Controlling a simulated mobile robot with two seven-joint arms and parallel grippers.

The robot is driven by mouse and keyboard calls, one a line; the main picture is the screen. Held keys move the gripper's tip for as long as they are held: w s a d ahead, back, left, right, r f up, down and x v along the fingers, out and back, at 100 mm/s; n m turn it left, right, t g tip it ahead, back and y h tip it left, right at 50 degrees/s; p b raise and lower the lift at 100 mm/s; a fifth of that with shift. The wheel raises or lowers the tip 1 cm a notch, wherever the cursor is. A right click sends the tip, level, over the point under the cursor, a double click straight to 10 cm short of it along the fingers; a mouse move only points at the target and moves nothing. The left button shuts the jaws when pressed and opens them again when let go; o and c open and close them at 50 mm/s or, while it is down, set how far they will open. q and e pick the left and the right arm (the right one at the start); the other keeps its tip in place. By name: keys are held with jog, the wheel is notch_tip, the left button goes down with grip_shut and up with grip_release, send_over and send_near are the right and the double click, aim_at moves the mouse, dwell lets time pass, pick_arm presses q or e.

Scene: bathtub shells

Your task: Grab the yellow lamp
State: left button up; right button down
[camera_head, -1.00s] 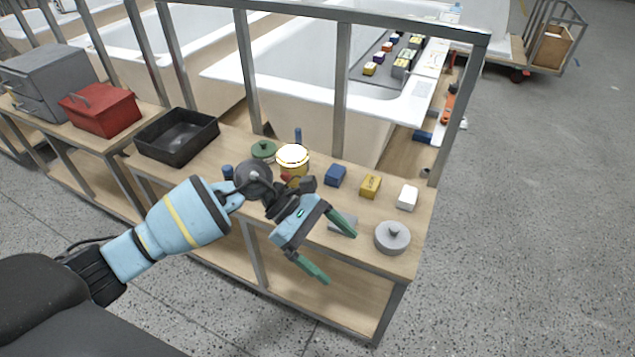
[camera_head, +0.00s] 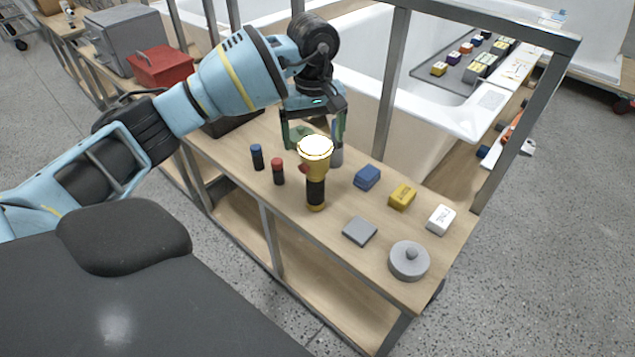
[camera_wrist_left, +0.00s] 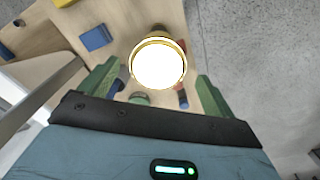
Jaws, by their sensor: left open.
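The yellow lamp (camera_head: 315,175) is a torch with a yellow head, a dark grip and a glowing white lens facing up. It stands upright on the wooden bench. My left gripper (camera_head: 312,145) is open and hangs behind the lamp in the head view, apart from it as far as I can tell. In the left wrist view the lamp's bright lens (camera_wrist_left: 158,64) sits between and beyond the two green fingers (camera_wrist_left: 155,92). Nothing is held. My right gripper is not in view.
Blue-topped (camera_head: 257,157) and red-topped (camera_head: 278,171) cylinders stand left of the lamp. To the right are a blue block (camera_head: 367,177), yellow block (camera_head: 402,196), white block (camera_head: 441,219), grey plate (camera_head: 360,231) and round grey lidded piece (camera_head: 409,261). A metal frame post (camera_head: 393,75) rises behind.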

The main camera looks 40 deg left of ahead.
aim_at(315, 178)
pick_arm(q)
jog(key=shift+w+d+f, duration=0.1)
jog(key=shift+w+f, duration=0.05)
jog(key=shift+f, duration=3.4)
jog(key=c, duration=1.6)
jog(key=shift+r, duration=0.15)
